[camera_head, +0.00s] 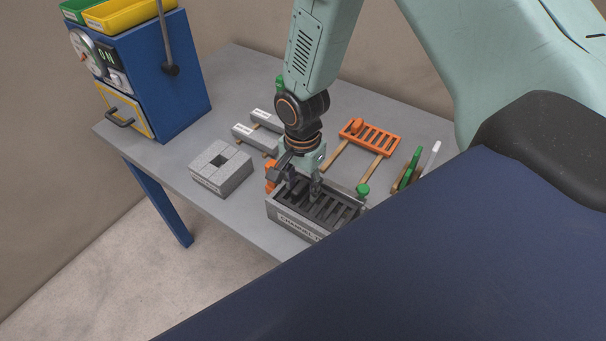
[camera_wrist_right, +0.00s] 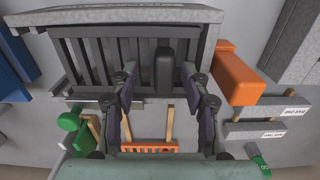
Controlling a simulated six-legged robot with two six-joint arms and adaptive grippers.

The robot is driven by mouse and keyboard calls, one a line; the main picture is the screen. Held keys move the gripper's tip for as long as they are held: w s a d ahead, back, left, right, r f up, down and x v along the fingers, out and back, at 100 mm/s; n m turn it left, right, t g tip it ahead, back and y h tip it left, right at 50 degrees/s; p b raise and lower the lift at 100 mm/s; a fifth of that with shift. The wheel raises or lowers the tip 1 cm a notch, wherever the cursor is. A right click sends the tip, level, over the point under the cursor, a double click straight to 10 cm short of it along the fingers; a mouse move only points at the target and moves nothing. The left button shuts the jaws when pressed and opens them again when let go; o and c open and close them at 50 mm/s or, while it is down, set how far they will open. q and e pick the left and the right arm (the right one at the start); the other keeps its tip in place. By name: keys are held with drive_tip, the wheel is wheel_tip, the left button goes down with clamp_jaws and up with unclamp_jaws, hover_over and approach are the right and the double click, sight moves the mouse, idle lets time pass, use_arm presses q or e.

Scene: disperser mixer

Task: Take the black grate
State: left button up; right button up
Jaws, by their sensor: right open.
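The black grate (camera_head: 322,207) lies in the grey box-shaped channel (camera_head: 290,222) near the front of the table. It has parallel bars and slots. My left gripper is not in view.
An orange grate (camera_head: 372,137) lies on wooden strips behind the channel. Grey blocks (camera_head: 221,167) and slabs stand to its left. An orange block (camera_wrist_right: 236,73) sits close beside the channel. A green knob (camera_head: 363,189) is at its right. A blue cabinet (camera_head: 180,70) stands at the left.

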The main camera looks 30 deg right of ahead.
drive_tip(key=shift+w+a+r, duration=0.1)
drive_tip(key=shift+a, duration=0.5)
drive_tip(key=shift+d+f, duration=0.25)
drive_tip(key=shift+d, duration=0.45)
drive_tip(key=c, duration=0.4)
drive_tip(key=shift+c, duration=1)
drive_tip(key=shift+a+r, duration=0.2)
drive_tip(key=shift+a, duration=0.35)
clamp_jaws()
drive_tip(key=shift+d+f, duration=0.1)
drive_tip(key=shift+d, duration=0.25)
drive_tip(key=shift+c, duration=0.2)
unclamp_jaws()
drive_tip(key=shift+a, duration=0.1)
drive_tip(key=c, duration=0.3)
drive_tip(key=shift+a, duration=0.15)
clamp_jaws()
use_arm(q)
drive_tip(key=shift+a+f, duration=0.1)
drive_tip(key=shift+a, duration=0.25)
use_arm(e)
drive_tip(key=shift+w, duration=0.1)
